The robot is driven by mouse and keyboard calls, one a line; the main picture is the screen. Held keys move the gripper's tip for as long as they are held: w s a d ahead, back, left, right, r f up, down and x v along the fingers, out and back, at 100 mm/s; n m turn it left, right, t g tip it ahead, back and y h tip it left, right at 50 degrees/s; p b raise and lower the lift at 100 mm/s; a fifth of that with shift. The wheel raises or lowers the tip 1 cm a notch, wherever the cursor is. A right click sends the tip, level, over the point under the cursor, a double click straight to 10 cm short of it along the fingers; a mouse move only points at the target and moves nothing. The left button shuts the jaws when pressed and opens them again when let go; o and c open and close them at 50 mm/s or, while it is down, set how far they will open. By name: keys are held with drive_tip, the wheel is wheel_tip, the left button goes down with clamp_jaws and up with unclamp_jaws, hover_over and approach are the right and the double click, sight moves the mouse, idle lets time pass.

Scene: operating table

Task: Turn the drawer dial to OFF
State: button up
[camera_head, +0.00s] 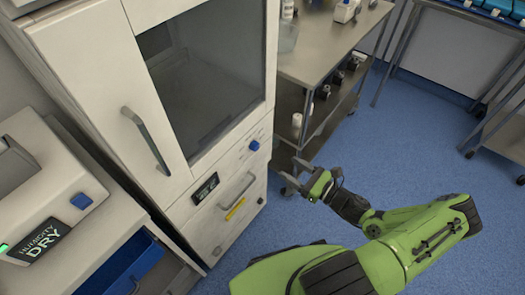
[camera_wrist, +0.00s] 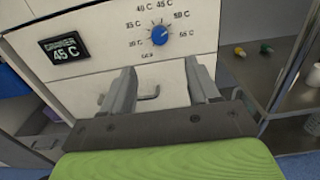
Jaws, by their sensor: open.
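The drawer dial is a small blue knob (camera_head: 254,145) on the white cabinet's front, above the drawer; it also shows in the wrist view (camera_wrist: 159,35). Temperature marks in C ring it, with a small mark below left that is too blurred to read surely. Its pointer seems to face upper right, but is hard to make out. A dark display (camera_wrist: 65,48) left of it reads 45 C. My gripper (camera_head: 290,176) is open and empty, in front of the cabinet and apart from the dial. In the wrist view its fingers (camera_wrist: 160,80) point at the panel just below the knob.
The drawer handle (camera_head: 238,190) sticks out below the dial, partly between my fingers in the wrist view. A steel shelf table (camera_head: 320,65) with bottles stands right of the cabinet.

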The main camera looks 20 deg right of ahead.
sight(257, 148)
drive_tip(key=b+x, duration=0.2)
drive_tip(key=x, duration=1)
drive_tip(key=shift+w+a+f, duration=0.1)
drive_tip(key=shift+w+a, duration=0.1)
drive_tip(key=shift+w, duration=0.05)
drive_tip(key=c, duration=1)
drive_tip(key=shift+c, duration=0.2)
